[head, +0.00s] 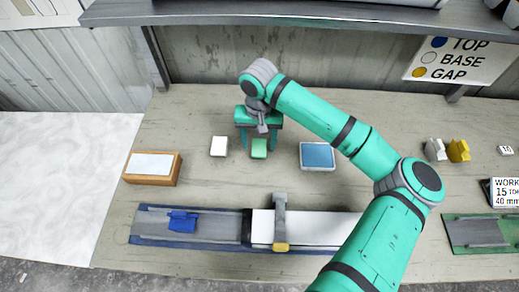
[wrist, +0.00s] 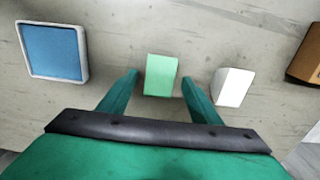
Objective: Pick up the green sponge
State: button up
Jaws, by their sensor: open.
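The green sponge (head: 259,148) is a small light green block on the workbench, below my gripper (head: 259,142) in the head view. In the wrist view the sponge (wrist: 161,75) lies between and slightly beyond the tips of my gripper (wrist: 158,80). The two fingers are spread apart, with a gap on each side of the sponge. My gripper is open and holds nothing. I cannot tell the exact height of the fingertips over the bench.
A white block (head: 219,146) lies left of the sponge, and a blue-topped pad (head: 317,156) lies right. A wooden box (head: 152,168) stands farther left. A long rail fixture (head: 190,225) lies in front. A shelf (head: 300,14) runs above the bench's back.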

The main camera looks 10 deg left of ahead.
aim_at(259, 146)
jog(key=shift+f, duration=1.55)
jog(key=shift+w, duration=0.1)
jog(key=c, duration=1.1)
jog(key=shift+r, duration=0.15)
jog(key=shift+r, duration=0.2)
notch_tip(259, 146, up, 2)
jog(key=shift+r, duration=0.1)
jog(key=s+r, duration=0.3)
jog(key=s, duration=0.1)
jog(key=s+d+r, duration=0.1)
jog(key=s+r, duration=0.2)
jog(key=s, duration=0.2)
jog(key=s+r, duration=0.4)
jog(key=s, duration=0.1)
jog(key=shift+s+d, duration=0.1)
jog(key=shift+d, duration=0.1)
